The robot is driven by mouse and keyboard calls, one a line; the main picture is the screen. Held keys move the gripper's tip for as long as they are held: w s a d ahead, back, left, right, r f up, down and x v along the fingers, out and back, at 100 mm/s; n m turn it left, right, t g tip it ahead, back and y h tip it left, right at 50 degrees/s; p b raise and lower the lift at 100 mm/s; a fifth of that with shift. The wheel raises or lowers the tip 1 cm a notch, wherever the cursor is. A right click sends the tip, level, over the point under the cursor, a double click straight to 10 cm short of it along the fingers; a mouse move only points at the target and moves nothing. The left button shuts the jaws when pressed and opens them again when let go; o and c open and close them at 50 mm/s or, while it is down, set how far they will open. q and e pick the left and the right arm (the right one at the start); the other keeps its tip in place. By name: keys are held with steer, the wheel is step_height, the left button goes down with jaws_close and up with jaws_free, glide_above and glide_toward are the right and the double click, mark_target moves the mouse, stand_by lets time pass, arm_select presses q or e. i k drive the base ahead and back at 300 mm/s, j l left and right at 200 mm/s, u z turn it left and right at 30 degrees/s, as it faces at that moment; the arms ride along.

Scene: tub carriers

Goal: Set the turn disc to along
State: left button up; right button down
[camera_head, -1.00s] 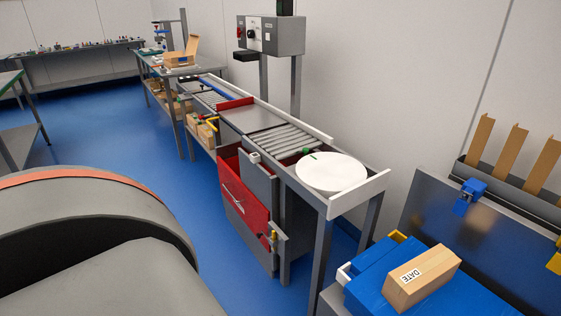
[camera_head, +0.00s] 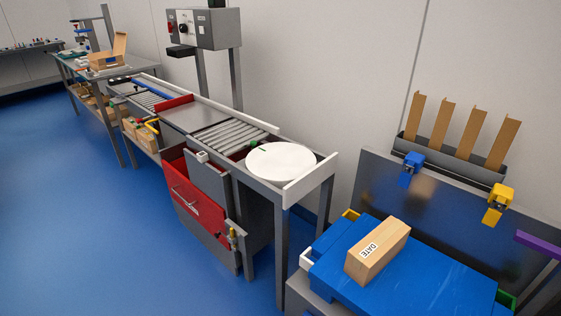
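The turn disc (camera_head: 283,162) is a round white plate at the near right end of the grey conveyor line. A short dark green mark (camera_head: 262,149) shows near its upper left edge. I cannot tell from here which setting the disc is in. Neither of my grippers shows in the head view.
Rollers (camera_head: 230,136) lie left of the disc, with a low white rail (camera_head: 310,180) at its right. A blue-topped bench (camera_head: 430,270) with a cardboard box (camera_head: 378,251) stands at the right. Blue floor (camera_head: 90,230) is clear at left.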

mark_target(279, 164)
steer(key=i+j, duration=0.25)
steer(key=j, duration=0.15)
steer(key=i+j, duration=0.2)
steer(key=j, duration=0.2)
steer(key=i+j, duration=0.25)
steer(key=j, duration=0.15)
steer(key=i+j, duration=0.2)
steer(key=j, duration=0.15)
steer(key=i+j, duration=0.25)
steer(key=j, duration=0.15)
steer(key=i+j, duration=0.2)
steer(key=j, duration=0.2)
steer(key=j+z, duration=0.1)
steer(key=z, duration=0.3)
steer(key=i+j+z, duration=0.1)
steer(key=z, duration=0.35)
steer(key=j+z, duration=0.1)
steer(key=z, duration=0.3)
